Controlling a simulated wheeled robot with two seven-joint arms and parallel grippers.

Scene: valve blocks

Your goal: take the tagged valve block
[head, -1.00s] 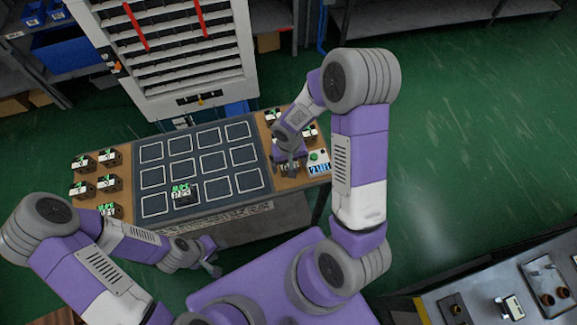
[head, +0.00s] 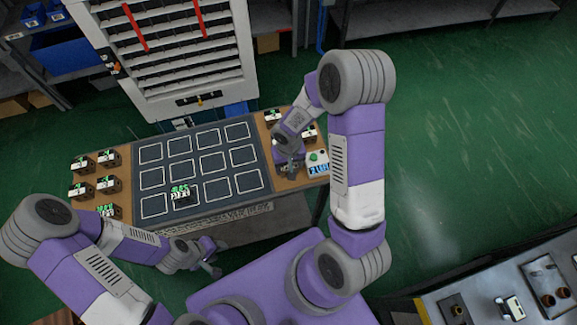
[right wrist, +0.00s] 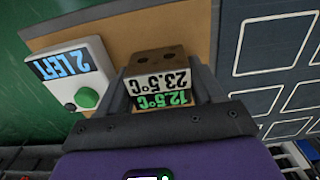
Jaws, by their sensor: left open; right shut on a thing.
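My right gripper (right wrist: 168,95) is shut on a valve block (right wrist: 158,62) at the right end of the table. In the right wrist view, the block is dark brown with two holes on top, a pale label reading 23.5°C and a green 12.5°C reading below. In the head view, my right gripper (head: 289,168) mostly hides that block. Another valve block (head: 181,196) with a green readout stands in a front square of the dark mat (head: 194,164). My left gripper (head: 213,263) is open and empty, in front of the table.
Several valve blocks (head: 81,190) stand on the table's left end, and others (head: 309,134) at its right end behind my gripper. A white box (right wrist: 72,72) with a green button reads "2 LEFT" beside the held block. Most outlined mat squares are empty.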

